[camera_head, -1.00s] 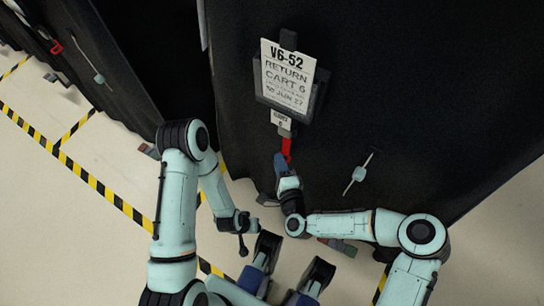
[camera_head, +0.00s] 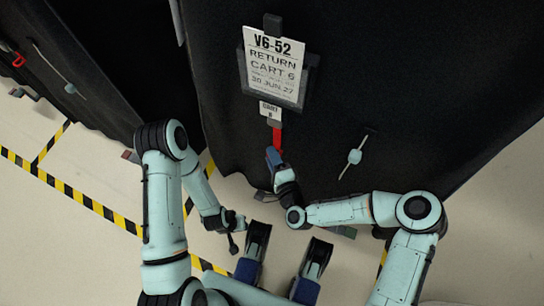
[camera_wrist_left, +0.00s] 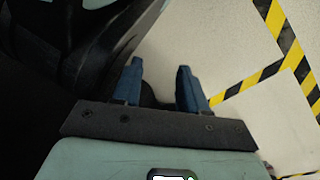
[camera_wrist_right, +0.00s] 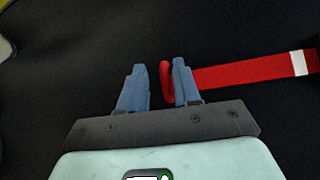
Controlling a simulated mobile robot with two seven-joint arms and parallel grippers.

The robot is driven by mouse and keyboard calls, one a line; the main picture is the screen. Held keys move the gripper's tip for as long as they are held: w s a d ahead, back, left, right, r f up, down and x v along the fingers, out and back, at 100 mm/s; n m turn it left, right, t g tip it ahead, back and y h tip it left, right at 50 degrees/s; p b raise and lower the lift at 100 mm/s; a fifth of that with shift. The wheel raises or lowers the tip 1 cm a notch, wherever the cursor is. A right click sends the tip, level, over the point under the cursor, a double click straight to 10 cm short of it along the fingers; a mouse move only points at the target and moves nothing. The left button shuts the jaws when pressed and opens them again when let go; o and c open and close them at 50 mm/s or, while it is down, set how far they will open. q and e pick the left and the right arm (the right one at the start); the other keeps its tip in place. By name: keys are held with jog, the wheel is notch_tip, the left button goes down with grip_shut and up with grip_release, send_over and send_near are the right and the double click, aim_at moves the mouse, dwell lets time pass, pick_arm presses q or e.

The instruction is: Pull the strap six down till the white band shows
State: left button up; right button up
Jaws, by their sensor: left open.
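The red strap (camera_head: 278,138) hangs below the small cart 6 tag (camera_head: 270,109) on the black cover. In the right wrist view the strap (camera_wrist_right: 240,74) runs sideways from its looped end, and a white band (camera_wrist_right: 299,62) shows on it near the right edge. My right gripper (camera_head: 275,157) is at the strap's lower end. In its wrist view, the fingers (camera_wrist_right: 158,88) are apart, with the red loop between them close to the right finger and a dark gap to the left one. My left gripper (camera_wrist_left: 160,85) is open and empty above the floor.
A sign reading V6-52 Return Cart 6 (camera_head: 273,65) hangs above the tag. Striped tape (camera_head: 85,200) marks the floor.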

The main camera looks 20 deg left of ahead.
pick_arm(q)
jog(key=shift+r, duration=0.1)
pick_arm(e)
jog(key=shift+s+r, duration=0.1)
jog(key=shift+s, duration=0.05)
pick_arm(q)
jog(key=w+r+t+p, duration=0.2)
jog(key=w+r, duration=0.2)
jog(key=w, duration=0.1)
jog(key=shift+w+d+r+p, duration=0.15)
jog(key=shift+d+r+p, duration=0.2)
jog(key=shift+d+p, duration=0.05)
pick_arm(e)
jog(key=v, duration=1.3)
jog(key=shift+d, duration=0.1)
